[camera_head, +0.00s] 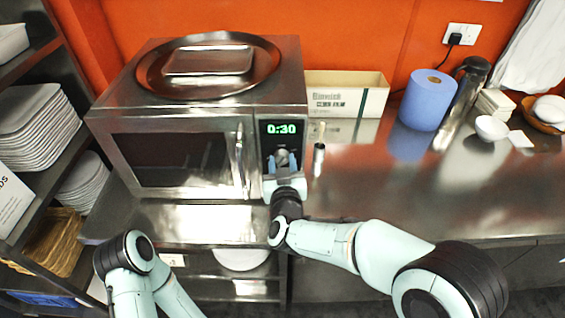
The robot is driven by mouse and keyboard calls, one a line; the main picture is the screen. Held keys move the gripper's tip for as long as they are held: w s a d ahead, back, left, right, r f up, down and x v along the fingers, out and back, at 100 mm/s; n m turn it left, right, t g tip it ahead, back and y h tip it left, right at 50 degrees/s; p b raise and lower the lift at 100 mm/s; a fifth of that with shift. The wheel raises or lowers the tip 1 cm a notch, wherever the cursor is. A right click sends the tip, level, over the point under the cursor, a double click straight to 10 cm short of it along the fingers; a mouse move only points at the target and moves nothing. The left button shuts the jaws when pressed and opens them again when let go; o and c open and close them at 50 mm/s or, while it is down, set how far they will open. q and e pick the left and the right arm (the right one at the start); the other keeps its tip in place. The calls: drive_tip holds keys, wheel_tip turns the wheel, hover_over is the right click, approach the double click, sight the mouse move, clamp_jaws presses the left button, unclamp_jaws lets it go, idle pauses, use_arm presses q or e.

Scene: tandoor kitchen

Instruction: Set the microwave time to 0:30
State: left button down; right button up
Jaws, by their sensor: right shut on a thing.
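The steel microwave (180,155) stands on the steel counter with its door shut. Its display (281,128) reads 0:30 in green digits. My right gripper (283,163) is at the control panel below the display, shut on the round knob (283,155), which its fingers partly cover. My left arm shows at the lower left, in front of the counter; its gripper is not visible.
A round steel tray (150,75) with a small rectangular tray (209,61) lies on the microwave. A cardboard box (345,93), a blue paper roll (428,98) and a steel flask (464,100) stand to the right. The counter's right front is clear. Plate shelves stand left.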

drive_tip(key=o, duration=1.1)
drive_tip(key=shift+c, duration=0.2)
drive_tip(key=shift+s, duration=0.1)
use_arm(q)
drive_tip(key=shift+s+f+b, duration=0.45)
drive_tip(key=shift+f+b, duration=0.05)
drive_tip(key=shift+f, duration=0.15)
drive_tip(key=shift+s+f+b, duration=0.45)
drive_tip(key=shift+f+b, duration=0.05)
drive_tip(key=shift+f, duration=0.15)
use_arm(e)
drive_tip(key=s+r, duration=0.1)
drive_tip(key=s, duration=1.2)
drive_tip(key=shift+d+r, duration=0.2)
drive_tip(key=shift+d, duration=0.2)
drive_tip(key=shift+s, duration=0.1)
use_arm(q)
drive_tip(key=shift+s, duration=0.1)
